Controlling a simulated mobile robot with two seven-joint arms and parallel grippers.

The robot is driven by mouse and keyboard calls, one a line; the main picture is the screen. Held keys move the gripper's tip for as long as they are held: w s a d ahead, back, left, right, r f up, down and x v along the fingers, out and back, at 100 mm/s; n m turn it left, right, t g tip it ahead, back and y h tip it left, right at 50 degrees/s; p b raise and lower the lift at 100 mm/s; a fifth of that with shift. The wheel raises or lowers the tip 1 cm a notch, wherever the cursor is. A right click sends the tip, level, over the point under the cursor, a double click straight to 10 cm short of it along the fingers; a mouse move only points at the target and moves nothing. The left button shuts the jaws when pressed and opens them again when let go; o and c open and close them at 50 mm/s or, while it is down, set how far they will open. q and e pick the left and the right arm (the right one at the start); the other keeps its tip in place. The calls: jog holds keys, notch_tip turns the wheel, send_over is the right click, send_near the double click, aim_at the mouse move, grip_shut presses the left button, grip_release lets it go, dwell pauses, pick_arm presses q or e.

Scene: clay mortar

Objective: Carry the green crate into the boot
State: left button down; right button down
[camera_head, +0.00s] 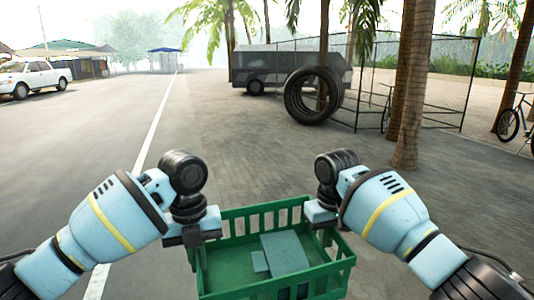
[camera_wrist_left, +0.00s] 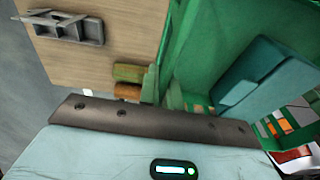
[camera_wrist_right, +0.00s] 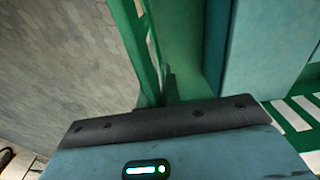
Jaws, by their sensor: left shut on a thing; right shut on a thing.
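The green crate (camera_head: 335,272) hangs in front of me between my two arms, with slatted sides and an open top. It holds a flat teal box (camera_head: 285,253) and a smaller teal piece. My left gripper (camera_head: 196,240) is shut on the crate's left side. My right gripper (camera_head: 322,222) is shut on its right side. The crate's wall also shows close up in the left wrist view (camera_wrist_left: 205,35) and the right wrist view (camera_wrist_right: 182,45). The fingertips are partly hidden at the crate's walls. I cannot make out an open boot in any view.
The left wrist view shows a wooden surface (camera_wrist_left: 110,55) with a grey tray (camera_wrist_left: 70,28) below. Ahead is open pavement and a road. A dark van (camera_head: 290,68), stacked tyres (camera_head: 291,100), a fence and palm trunks (camera_head: 412,95) stand beyond. A white pickup (camera_head: 35,76) is far left.

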aim_at(341, 281)
pick_arm(q)
jog(key=shift+s, duration=0.15)
pick_arm(e)
jog(key=shift+s+r, duration=0.1)
